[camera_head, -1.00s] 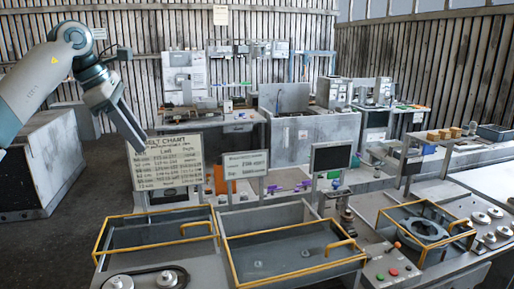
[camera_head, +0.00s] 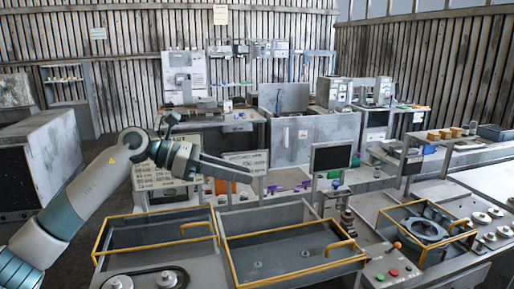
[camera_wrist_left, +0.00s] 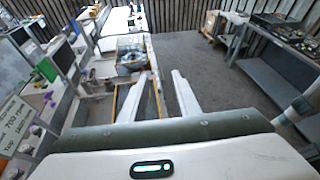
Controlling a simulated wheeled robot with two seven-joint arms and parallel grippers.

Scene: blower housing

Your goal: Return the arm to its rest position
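My left arm comes in from the lower left of the head view, bends at about mid-height and points its left gripper (camera_head: 245,172) to the right. The gripper hangs in front of the belt chart sign and the smaller sign, hiding parts of both. In the left wrist view the two fingers of the left gripper (camera_wrist_left: 162,76) stand apart with nothing between them, so it is open and empty. My right gripper is not in view.
Below the gripper are a left yellow-rimmed tray (camera_head: 150,214) and a larger middle one (camera_head: 290,262). A dark monitor (camera_head: 332,157) stands right of the gripper.

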